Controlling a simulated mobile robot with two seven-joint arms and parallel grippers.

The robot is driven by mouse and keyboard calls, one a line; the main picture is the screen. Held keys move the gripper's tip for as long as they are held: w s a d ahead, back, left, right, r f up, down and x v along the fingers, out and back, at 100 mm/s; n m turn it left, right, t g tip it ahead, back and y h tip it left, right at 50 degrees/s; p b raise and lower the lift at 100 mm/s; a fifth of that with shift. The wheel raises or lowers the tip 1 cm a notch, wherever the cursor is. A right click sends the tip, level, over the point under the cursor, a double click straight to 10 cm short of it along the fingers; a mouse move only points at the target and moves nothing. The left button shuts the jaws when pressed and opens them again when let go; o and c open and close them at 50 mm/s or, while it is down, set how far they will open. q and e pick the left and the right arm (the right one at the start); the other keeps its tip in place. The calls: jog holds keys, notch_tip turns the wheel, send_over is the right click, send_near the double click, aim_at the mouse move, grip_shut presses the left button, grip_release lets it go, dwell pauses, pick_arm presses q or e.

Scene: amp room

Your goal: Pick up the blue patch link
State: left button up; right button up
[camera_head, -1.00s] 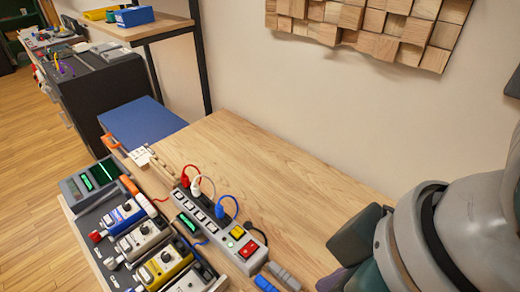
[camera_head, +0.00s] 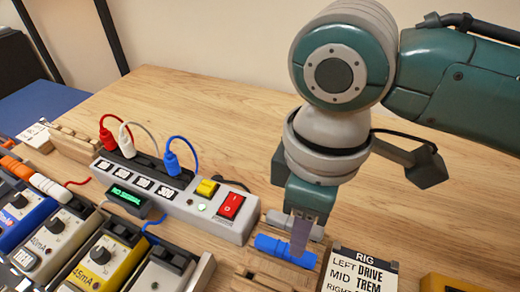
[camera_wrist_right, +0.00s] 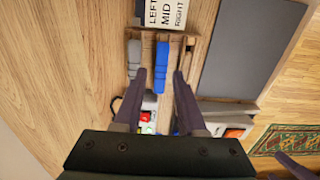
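The blue patch link (camera_head: 285,250) lies in a small wooden rack (camera_head: 262,268) beside a grey link (camera_head: 294,224). In the right wrist view the blue link (camera_wrist_right: 161,65) shows lengthwise between my right fingers, with a gap on each side. The right wrist view shows the right gripper (camera_wrist_right: 159,85) open and empty. A purple-grey tip at that view's lower right looks like part of my left gripper (camera_wrist_right: 294,166); its opening cannot be seen.
A grey power strip (camera_head: 178,195) with red, white and blue plugs stands left of the rack. A pedal row with a yellow pedal (camera_head: 103,262) lies in front. A RIG label card (camera_head: 360,272) stands right of the rack. The table behind is clear.

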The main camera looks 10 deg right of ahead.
aim_at(284, 254)
notch_tip(284, 254, down, 6)
jog(key=shift+s+a+r+b, duration=0.1)
jog(key=shift+a+r+b, duration=0.05)
jog(key=shift+b, duration=0.45)
grip_shut()
